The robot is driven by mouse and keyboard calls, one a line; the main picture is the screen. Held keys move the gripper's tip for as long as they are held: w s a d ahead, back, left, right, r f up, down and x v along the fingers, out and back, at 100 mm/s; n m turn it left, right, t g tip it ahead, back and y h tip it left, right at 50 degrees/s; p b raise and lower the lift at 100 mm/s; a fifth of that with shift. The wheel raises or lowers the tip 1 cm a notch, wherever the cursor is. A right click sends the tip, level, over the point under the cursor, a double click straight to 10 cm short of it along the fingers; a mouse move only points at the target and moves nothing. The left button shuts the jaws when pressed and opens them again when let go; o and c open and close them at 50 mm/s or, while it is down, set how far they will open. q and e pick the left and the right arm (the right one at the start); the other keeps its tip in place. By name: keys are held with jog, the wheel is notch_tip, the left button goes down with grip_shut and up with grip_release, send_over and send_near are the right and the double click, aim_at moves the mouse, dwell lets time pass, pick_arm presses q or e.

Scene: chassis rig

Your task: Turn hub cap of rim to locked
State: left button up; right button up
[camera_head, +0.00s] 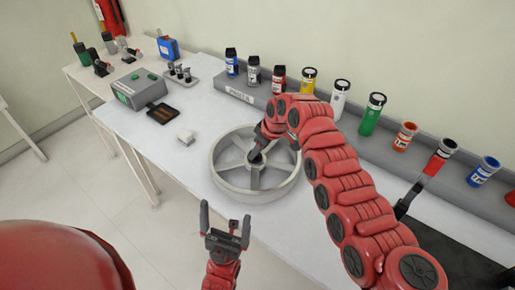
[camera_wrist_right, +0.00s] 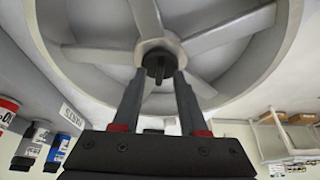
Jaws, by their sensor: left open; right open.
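The grey spoked rim (camera_head: 226,184) lies flat on the white table and also fills the upper part of the right wrist view (camera_wrist_right: 83,57). Its dark hub cap (camera_wrist_right: 160,62) sits at the centre where the spokes meet. My right gripper (camera_head: 257,155) is over the rim's centre. In the right wrist view the right gripper (camera_wrist_right: 160,76) is open, its fingertips on either side of the cap; I cannot tell if they touch it. The cap's lock marking is not visible. My left gripper (camera_head: 225,211) is open and empty, in front of the rim at the table's near edge.
A grey rack (camera_head: 235,92) with several coloured cans runs along the back. My right arm covers table space at right.

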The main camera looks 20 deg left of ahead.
jog(key=shift+f, duration=0.1)
grip_shut()
jog(key=shift+f+m, duration=0.1)
jog(key=shift+m, duration=0.2)
dwell(0.4)
jog(key=m+b, duration=0.1)
jog(key=m+t+b, duration=0.1)
jog(key=shift+s+a+f+m, duration=0.15)
jog(key=shift+m, duration=0.25)
jog(key=m+b, duration=0.1)
jog(key=m, duration=0.1)
jog(key=m+t+h+b, duration=0.1)
jog(key=m+b, duration=0.1)
jog(key=m+h+b, duration=0.1)
jog(key=m+b, duration=0.1)
jog(key=shift+s+a+t, duration=0.15)
jog(key=shift+a+t, duration=0.15)
jog(key=shift+t, duration=0.1)
jog(key=m+h+b, duration=0.1)
jog(key=m, duration=0.1)
jog(key=m+h+b, duration=0.1)
jog(key=m, duration=0.1)
jog(key=shift+a+r+m, duration=0.2)
jog(key=shift+m, duration=0.2)
jog(key=shift+r+m+h+b, duration=0.1)
jog(key=shift+m+h+b, duration=0.3)
jog(key=shift+m, duration=1)
jog(key=shift+m+h, duration=0.5)
jog(key=shift+m, duration=0.1)
